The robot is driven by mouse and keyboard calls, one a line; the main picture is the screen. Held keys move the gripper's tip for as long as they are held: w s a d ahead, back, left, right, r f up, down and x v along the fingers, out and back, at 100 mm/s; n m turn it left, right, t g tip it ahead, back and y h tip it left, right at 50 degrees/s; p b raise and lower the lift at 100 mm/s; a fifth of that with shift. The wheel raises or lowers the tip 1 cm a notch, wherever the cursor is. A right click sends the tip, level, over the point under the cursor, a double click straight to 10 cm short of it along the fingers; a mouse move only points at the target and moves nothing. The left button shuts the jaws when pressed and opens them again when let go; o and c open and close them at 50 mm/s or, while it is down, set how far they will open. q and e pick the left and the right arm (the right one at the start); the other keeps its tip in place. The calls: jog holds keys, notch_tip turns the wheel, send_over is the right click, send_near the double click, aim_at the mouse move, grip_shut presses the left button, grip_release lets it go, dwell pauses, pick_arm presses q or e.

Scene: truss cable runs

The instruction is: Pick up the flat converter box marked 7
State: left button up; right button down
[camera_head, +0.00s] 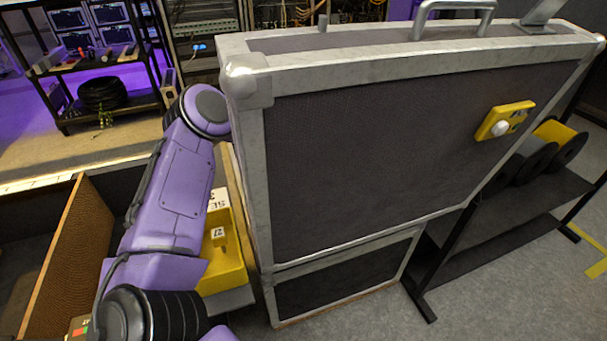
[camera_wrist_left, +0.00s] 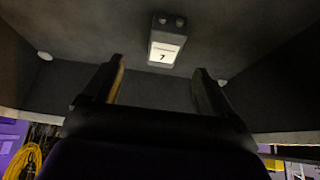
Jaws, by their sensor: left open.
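The flat converter box marked 7 (camera_wrist_left: 167,42) shows in the left wrist view, a small dark box with a white label. It sits against the dark inner wall of a case, beyond my fingertips. My left gripper (camera_wrist_left: 160,85) is open and empty. Its two fingers point toward the box, with a gap still visible between them and it. In the head view my left arm reaches up behind the large grey-edged case (camera_head: 370,150), which hides the gripper and the box. My right gripper is not in view.
A yellow device (camera_head: 505,120) is on the near face of the case. A yellow bin (camera_head: 225,262) stands beside my left arm. A shelf rack (camera_head: 105,110) is at the back left, and cable spools (camera_head: 535,160) sit on a black rack at the right.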

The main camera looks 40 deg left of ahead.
pick_arm(q)
jog(key=b+x, duration=0.1)
jog(key=x, duration=0.4)
jog(key=a+b+x, duration=0.1)
jog(key=x, duration=0.4)
jog(key=shift+s+a+f, duration=0.1)
jog(key=shift+a, duration=0.05)
jog(key=shift+c, duration=0.3)
jog(key=shift+r, duration=0.2)
jog(key=c, duration=1.2)
